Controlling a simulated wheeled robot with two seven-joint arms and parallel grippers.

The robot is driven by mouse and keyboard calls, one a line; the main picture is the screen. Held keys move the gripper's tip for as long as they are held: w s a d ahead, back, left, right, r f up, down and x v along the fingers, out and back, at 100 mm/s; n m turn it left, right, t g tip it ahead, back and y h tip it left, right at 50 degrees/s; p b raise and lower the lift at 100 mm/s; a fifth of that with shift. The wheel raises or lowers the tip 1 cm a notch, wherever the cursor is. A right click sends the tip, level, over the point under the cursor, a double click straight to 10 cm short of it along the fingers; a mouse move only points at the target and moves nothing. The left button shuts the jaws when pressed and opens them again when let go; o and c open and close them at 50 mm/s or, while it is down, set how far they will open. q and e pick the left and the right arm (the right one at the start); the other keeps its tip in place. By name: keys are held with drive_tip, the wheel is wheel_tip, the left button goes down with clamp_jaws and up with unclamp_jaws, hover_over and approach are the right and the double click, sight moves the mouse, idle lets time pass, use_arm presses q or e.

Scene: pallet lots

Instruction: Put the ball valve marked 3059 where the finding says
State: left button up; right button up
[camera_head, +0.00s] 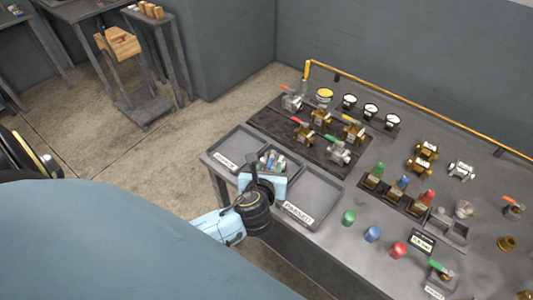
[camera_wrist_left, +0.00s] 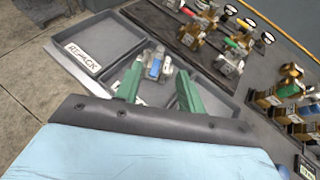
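My left gripper (camera_head: 268,172) hangs over the middle tray at the table's front edge. In the left wrist view its green fingers (camera_wrist_left: 160,72) are spread apart. I cannot read the number 3059 on any valve, and no written finding is legible. My right gripper is not in view.
An empty tray labelled REPACK (camera_wrist_left: 105,45) is left of the middle tray; another empty labelled tray (camera_head: 316,190) is right of it. Coloured caps (camera_head: 372,234), gauges (camera_head: 370,110), fittings and a green-handled valve (camera_head: 441,272) occupy the right. A yellow rail (camera_head: 420,102) runs along the back.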

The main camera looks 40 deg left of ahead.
use_arm(q)
drive_tip(key=v, duration=0.2)
drive_tip(key=shift+s+d+r, duration=0.15)
drive_tip(key=shift+s, duration=0.15)
idle(0.3)
